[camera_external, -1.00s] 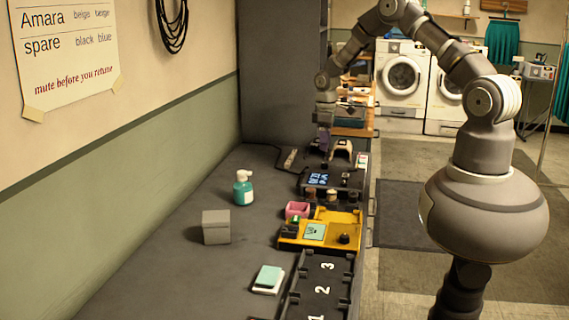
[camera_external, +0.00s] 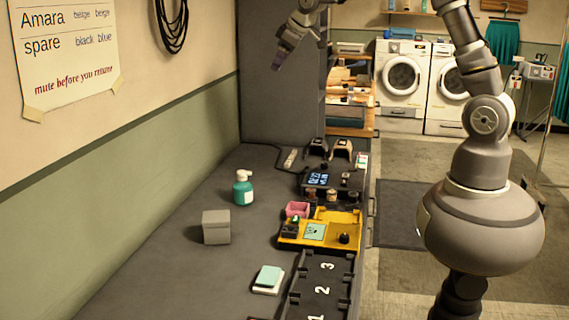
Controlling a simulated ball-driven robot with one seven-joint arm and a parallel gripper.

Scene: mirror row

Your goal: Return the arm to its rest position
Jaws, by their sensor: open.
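My gripper (camera_external: 277,65) is raised high above the far end of the counter, in front of the tall dark cabinet. It hangs tilted down to the left and touches nothing. I see nothing held in it, though its fingers are small and dark here. My arm (camera_external: 458,30) rises from its base at the right and leaves the top of the picture, so its middle part is hidden.
The dark counter (camera_external: 190,275) holds a teal pump bottle (camera_external: 243,190), a grey box (camera_external: 216,227), a yellow tray (camera_external: 318,243), a numbered black rack (camera_external: 320,290) and a dark unit with a lit display (camera_external: 320,179). Washing machines (camera_external: 402,82) stand behind. Open floor lies right of the counter.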

